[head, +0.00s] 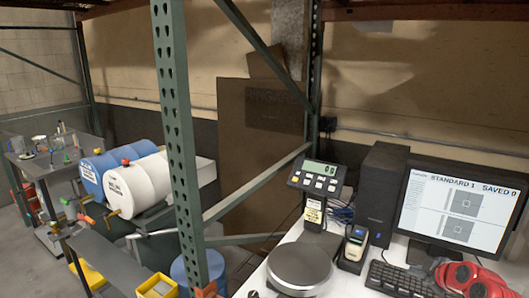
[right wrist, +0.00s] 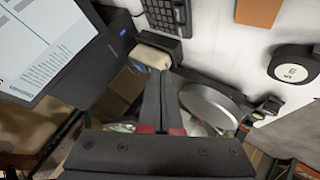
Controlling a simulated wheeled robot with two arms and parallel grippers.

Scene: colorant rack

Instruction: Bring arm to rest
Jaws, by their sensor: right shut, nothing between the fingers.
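My right gripper (right wrist: 160,76) shows in the right wrist view. Its two dark fingers with red parts at their base lie together, with nothing between them. The fingers point toward the bench, near a small dark device with a beige top (right wrist: 152,57). How far apart the fingertips and the device are, I cannot tell. I cannot clearly make out the right gripper in the head view. My left gripper shows in neither view.
The white bench (head: 333,283) carries a scale with a round pan (head: 300,266), a monitor (head: 456,210), a black computer (head: 381,190), a keyboard (head: 398,279) and a red object (head: 470,279). A green rack post (head: 178,140) stands left of the bench, before blue (head: 92,170) and white (head: 138,183) drums.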

